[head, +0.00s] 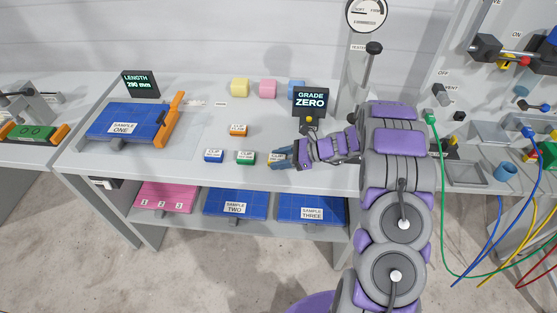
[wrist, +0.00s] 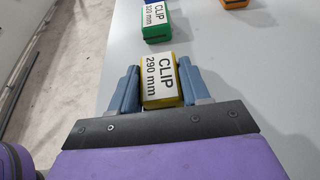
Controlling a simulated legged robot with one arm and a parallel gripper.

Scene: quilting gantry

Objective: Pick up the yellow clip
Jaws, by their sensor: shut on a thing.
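The yellow clip (wrist: 161,80) has a white label reading "CLIP 290 mm". In the wrist view it sits between the two blue-grey fingers of my gripper (wrist: 160,88), which is shut on it. In the head view my gripper (head: 279,157) is low at the front part of the table, to the right of the green clip, and mostly hides the yellow clip. I cannot tell whether the clip touches the table.
A green clip (head: 246,157), a blue clip (head: 214,156) and an orange clip (head: 238,130) lie left of my gripper. Yellow, pink and blue blocks stand behind. A "GRADE ZERO" display (head: 311,99) stands behind my gripper. Blue sample one (head: 104,122) lies at the left.

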